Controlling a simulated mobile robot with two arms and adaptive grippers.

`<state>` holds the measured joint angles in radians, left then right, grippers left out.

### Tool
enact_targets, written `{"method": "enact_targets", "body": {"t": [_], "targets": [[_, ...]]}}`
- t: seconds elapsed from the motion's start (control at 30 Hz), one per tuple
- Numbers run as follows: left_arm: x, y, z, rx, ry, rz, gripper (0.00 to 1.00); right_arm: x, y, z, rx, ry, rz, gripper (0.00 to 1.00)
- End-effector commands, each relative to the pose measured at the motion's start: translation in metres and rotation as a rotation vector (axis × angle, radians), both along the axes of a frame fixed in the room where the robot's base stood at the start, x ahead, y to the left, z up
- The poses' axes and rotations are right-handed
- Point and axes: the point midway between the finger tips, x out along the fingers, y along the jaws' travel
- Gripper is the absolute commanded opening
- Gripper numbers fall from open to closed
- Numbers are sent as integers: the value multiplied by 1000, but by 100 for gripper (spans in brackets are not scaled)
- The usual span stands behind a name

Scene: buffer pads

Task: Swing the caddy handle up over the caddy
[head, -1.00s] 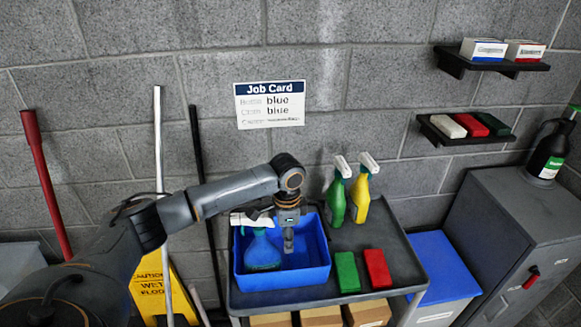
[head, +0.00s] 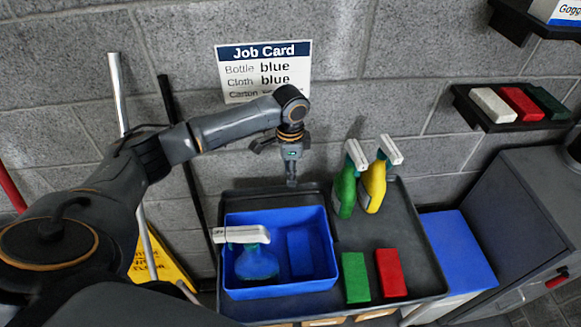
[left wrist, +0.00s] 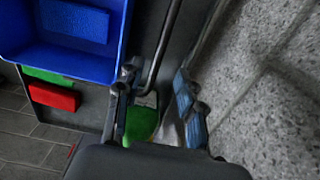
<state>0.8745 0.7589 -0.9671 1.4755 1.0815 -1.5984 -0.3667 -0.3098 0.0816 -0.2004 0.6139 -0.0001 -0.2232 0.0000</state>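The blue caddy (head: 282,291) stands on the dark cart tray, with a blue spray bottle (head: 257,262) and a blue cloth (head: 299,253) inside. It also shows at upper left in the left wrist view (left wrist: 88,62). A thin dark bar (left wrist: 165,45), apparently the caddy handle, lies low beside the caddy in that view. My left gripper (head: 291,182) points down above the caddy's back edge. In the left wrist view its fingers (left wrist: 155,103) are apart, with nothing held. My right gripper is not in view.
Green (head: 345,188) and yellow (head: 374,184) spray bottles stand on the tray right of the gripper. Green (head: 355,278) and red (head: 391,273) cloths lie right of the caddy. The block wall with the job card (head: 264,70) is close behind.

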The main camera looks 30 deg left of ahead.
Motion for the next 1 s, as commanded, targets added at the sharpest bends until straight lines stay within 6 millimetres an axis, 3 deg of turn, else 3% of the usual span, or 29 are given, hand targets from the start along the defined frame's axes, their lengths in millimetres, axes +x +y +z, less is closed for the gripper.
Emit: {"method": "enact_targets", "body": {"t": [0.63,1.0], "targets": [[0,0,-62,1,-2,-1,38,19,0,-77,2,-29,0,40],[0,0,-92,0,0,1,38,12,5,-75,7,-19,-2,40]]}}
